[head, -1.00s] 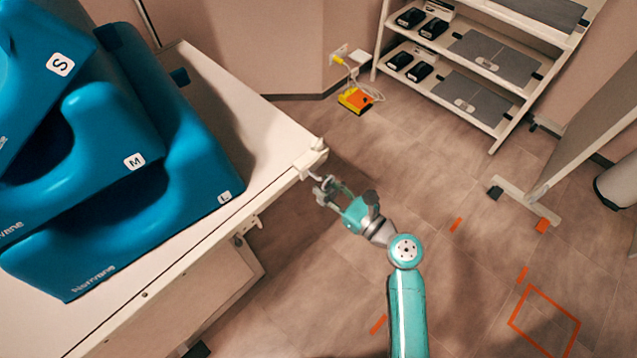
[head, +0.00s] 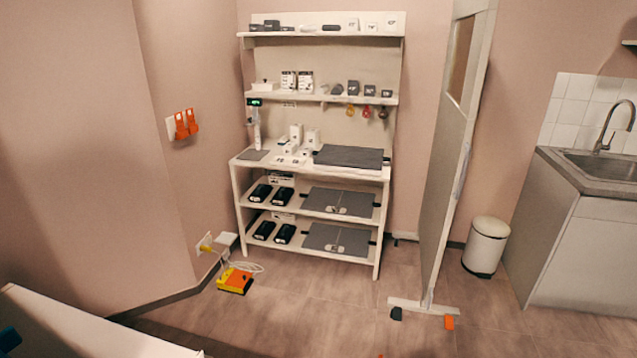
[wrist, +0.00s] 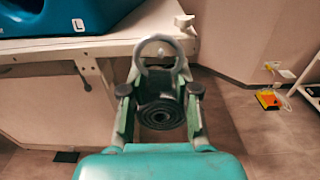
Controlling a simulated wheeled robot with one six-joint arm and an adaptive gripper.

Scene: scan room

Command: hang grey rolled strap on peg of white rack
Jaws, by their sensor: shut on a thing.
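In the wrist view my gripper (wrist: 161,92) is shut on the grey rolled strap (wrist: 160,114), a dark coil with a grey ring (wrist: 141,58) standing above it. The strap is clear of the floor, in front of the table corner. The gripper is outside the head view. The white rack (head: 242,200) stands against the back wall in the head view. Small coloured items (head: 367,111) hang below its upper shelf, at the right half. The pegs themselves are too small to make out clearly.
A white table (head: 85,325) edges the lower left. A yellow-orange device (head: 235,280) with a cable lies on the floor before the rack. A partition (head: 448,170) on feet stands right of the rack, then a bin (head: 486,247) and sink unit (head: 570,240). Middle floor is open.

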